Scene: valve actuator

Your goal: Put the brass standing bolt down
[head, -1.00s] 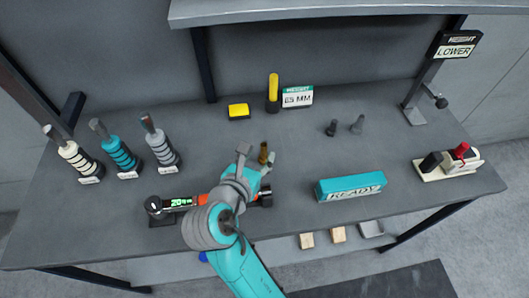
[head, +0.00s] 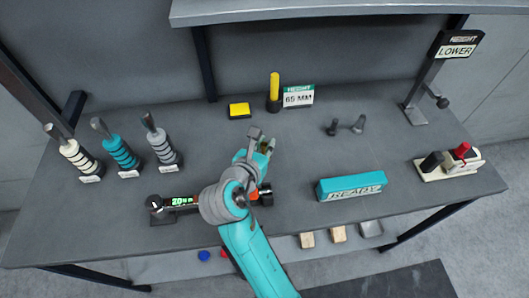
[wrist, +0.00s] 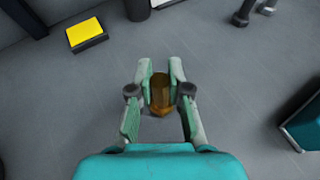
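The brass bolt (wrist: 160,94) stands upright between the two fingers of my gripper (wrist: 160,78) in the wrist view. The fingers lie close against it on both sides, so my gripper looks shut on it. In the head view my gripper (head: 262,142) is over the middle of the grey table (head: 300,226), and its fingers mostly hide the bolt. I cannot tell whether the bolt's lower end touches the table.
A yellow block (head: 238,110), a yellow-topped post (head: 274,92) and a 65 MM sign (head: 299,95) are behind. A teal READY box (head: 350,187) is at right; a 20-marked tool (head: 180,201) lies at left.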

